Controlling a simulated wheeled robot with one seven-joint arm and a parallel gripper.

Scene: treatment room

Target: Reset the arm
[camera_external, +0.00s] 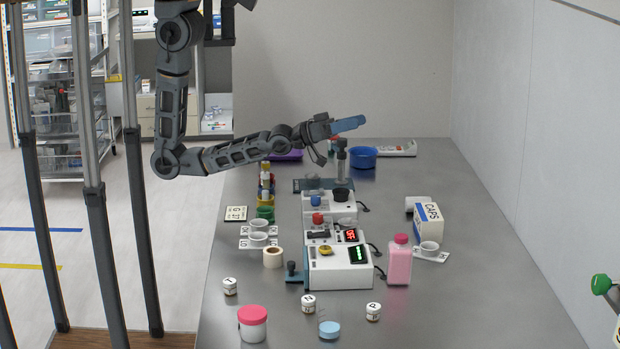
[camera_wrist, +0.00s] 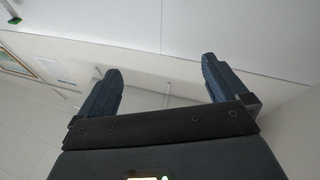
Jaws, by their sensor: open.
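My arm comes down from the top left in the external view and reaches right over the metal table. My gripper (camera_external: 348,125) is at its end, raised above the far part of the table, with its blue fingers pointing right. In the wrist view, the two dark blue fingers of my gripper (camera_wrist: 160,85) stand wide apart with nothing between them.
The table (camera_external: 450,300) holds white devices (camera_external: 338,275), a pink bottle (camera_external: 399,262), a CAPS box (camera_external: 428,221), a blue bowl (camera_external: 362,158), a pink-lidded jar (camera_external: 252,324) and several small jars. A wall (camera_external: 540,130) bounds the right. The table's front right is clear.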

